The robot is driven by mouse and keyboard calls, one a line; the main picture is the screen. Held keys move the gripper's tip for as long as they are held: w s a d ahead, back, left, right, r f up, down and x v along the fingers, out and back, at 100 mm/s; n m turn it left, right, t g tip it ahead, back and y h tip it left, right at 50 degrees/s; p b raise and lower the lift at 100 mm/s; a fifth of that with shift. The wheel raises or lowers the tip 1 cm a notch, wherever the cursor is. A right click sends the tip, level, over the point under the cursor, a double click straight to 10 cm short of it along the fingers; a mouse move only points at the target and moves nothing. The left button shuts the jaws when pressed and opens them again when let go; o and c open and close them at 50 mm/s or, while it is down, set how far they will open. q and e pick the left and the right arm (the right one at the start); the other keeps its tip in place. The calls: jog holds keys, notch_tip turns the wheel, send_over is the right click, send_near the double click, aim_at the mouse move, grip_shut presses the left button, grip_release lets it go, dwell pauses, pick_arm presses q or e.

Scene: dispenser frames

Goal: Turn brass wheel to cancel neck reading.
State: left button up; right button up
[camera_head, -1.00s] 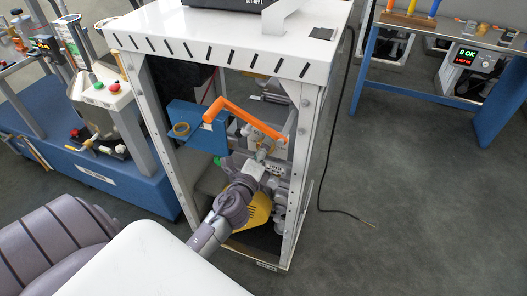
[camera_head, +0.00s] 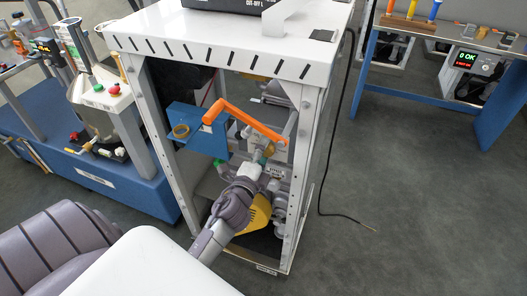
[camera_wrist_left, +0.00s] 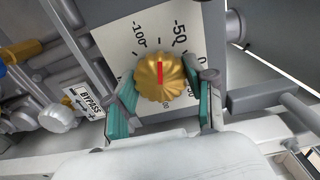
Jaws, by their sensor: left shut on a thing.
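The brass wheel (camera_wrist_left: 160,77) is a fluted gold knob with a red mark pointing up in the left wrist view. It sits on a white scale plate (camera_wrist_left: 122,40) where -100 is at the upper left and -50 at the upper right; lower numbers are partly hidden. The red mark points between those two. My left gripper (camera_wrist_left: 161,97) has its teal fingers on both sides of the wheel, shut on it. In the head view my left gripper (camera_head: 261,157) reaches inside the white cabinet, and the wheel is mostly hidden. My right gripper is not in view.
The white cabinet frame (camera_head: 302,150) has posts around my arm. An orange bar (camera_head: 243,118) and a blue bracket (camera_head: 186,115) are just above and left of the gripper. A BYPASS label (camera_wrist_left: 84,102) is left of the wheel. Open floor (camera_head: 400,190) lies to the right.

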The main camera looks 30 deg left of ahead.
pick_arm(q)
jog(key=o, duration=1.2)
jog(key=shift+c, duration=0.2)
jog(key=v, duration=0.7)
jog(key=shift+s, duration=0.3)
